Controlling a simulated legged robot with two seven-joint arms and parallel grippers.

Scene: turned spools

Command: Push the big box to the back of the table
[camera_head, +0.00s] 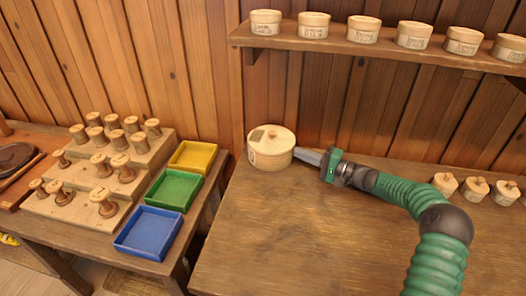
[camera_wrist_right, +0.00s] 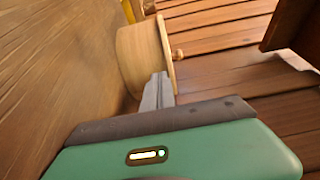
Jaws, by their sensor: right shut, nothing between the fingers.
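The big box (camera_head: 270,152) is a round pale wooden box with a knobbed lid. It stands upright on the right-hand table (camera_head: 300,240), at its back left, near the plank wall. My right gripper (camera_head: 299,153) is shut and empty, with its tip at the right side of the box. In the right wrist view the box (camera_wrist_right: 140,57) is just beyond the fingertips (camera_wrist_right: 160,78); they look touching or very nearly so. My left gripper is not in view.
Small lidded pots (camera_head: 476,189) stand at the table's right. A shelf (camera_head: 390,52) with several round boxes hangs above. On the left table are a stepped spool rack (camera_head: 90,205) and yellow (camera_head: 193,157), green (camera_head: 174,190) and blue (camera_head: 148,233) trays. The table's front middle is clear.

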